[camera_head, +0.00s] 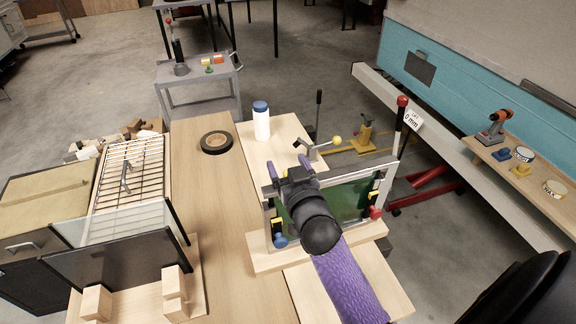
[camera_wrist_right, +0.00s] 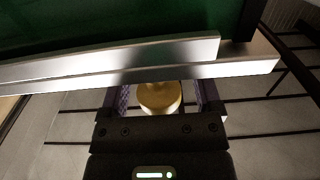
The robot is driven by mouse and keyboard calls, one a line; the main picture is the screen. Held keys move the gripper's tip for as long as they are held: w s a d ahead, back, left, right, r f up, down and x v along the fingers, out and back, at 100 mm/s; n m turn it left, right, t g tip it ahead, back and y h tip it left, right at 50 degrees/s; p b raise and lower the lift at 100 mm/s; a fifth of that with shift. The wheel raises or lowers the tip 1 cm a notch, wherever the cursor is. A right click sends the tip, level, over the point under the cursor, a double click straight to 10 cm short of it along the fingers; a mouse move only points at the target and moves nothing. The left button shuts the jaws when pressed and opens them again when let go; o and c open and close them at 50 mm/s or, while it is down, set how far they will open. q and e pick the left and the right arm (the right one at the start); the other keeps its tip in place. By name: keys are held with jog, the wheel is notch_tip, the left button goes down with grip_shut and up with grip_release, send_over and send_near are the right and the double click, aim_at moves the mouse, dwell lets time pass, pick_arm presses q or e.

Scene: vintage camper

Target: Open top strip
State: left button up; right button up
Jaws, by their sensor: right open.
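An upright metal frame holds a dark green pane (camera_head: 350,200). A bright metal top strip (camera_head: 362,174) runs along its upper edge. Metal strips (camera_wrist_right: 110,75) cross the right wrist view, with the green pane (camera_wrist_right: 110,25) above them. A lever with a yellow ball knob (camera_head: 337,140) stands just behind the frame. My right gripper (camera_head: 289,168) is open at the frame's upper left. In the right wrist view a yellow ball (camera_wrist_right: 160,97) shows between the open fingers; I cannot tell whether they touch it. My right wrist hides part of the strip and pane. My left gripper is out of view.
A black lever with a red knob (camera_head: 402,101) rises at the frame's right end. A white bottle with a blue cap (camera_head: 261,121) and a black tape roll (camera_head: 216,142) stand left of it. A slatted rack (camera_head: 128,172) stands farther left. A long grey beam (camera_head: 450,145) is at right.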

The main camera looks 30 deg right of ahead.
grip_shut()
dwell(0.3)
dwell(0.6)
dwell(0.5)
